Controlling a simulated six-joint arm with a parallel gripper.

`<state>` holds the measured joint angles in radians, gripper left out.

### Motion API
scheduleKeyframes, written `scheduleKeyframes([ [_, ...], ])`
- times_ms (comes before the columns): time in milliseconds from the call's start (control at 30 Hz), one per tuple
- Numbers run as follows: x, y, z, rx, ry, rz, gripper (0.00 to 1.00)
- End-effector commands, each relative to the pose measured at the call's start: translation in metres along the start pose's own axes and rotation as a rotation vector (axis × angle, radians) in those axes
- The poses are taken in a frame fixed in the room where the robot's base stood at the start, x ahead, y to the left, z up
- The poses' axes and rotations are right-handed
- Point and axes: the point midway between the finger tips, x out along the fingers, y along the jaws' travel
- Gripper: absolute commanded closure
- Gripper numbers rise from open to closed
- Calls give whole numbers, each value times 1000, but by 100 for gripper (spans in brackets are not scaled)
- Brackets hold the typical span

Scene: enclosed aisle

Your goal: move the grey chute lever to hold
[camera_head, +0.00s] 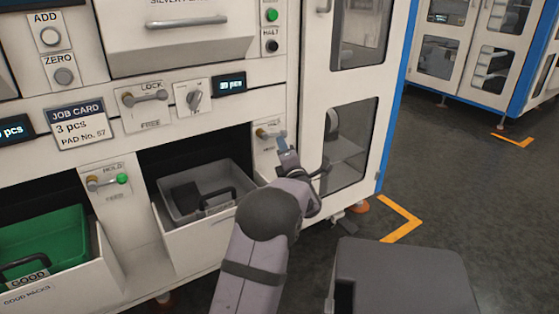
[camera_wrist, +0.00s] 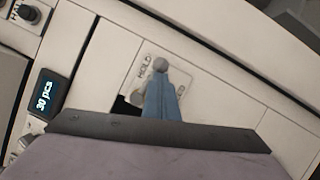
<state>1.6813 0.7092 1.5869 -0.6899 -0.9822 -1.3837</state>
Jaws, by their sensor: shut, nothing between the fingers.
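The grey chute lever (camera_head: 270,134) is on a white plate right of the grey chute's opening. In the head view it points right, roughly level, with HOLD lettering above it. The wrist view shows its round grey knob (camera_wrist: 160,65), its pivot (camera_wrist: 136,97) and the HOLD label (camera_wrist: 145,73).
A grey bin (camera_head: 225,205) with a dark handle stands left of the lever. A glass-panelled door (camera_head: 350,140) stands close on the right. Open floor lies beyond it.

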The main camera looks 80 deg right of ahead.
Motion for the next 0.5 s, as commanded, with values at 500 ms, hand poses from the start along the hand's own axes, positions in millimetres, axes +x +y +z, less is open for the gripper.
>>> scheduleKeyframes([
  [500,2,7,5,-125,-3,48,100],
])
